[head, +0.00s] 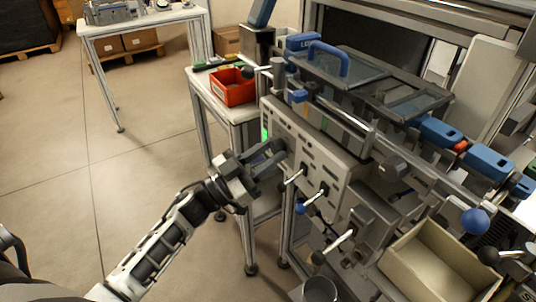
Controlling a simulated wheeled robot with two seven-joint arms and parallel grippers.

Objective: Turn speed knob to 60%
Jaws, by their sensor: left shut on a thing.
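My left gripper (268,160) reaches in from the lower left to the front panel (305,150) of the grey machine. Its fingers are shut on the speed knob at the panel's left end. The fingers hide most of the knob, so I cannot read its setting. A small green-lit display (265,134) shows just above the fingers. My right gripper is not in view.
Levers with a blue ball (300,209) and pale handles stick out below the panel. An open beige box (440,262) stands at the lower right. A red bin (233,88) sits on a side table behind the machine's left end. The floor at left is clear.

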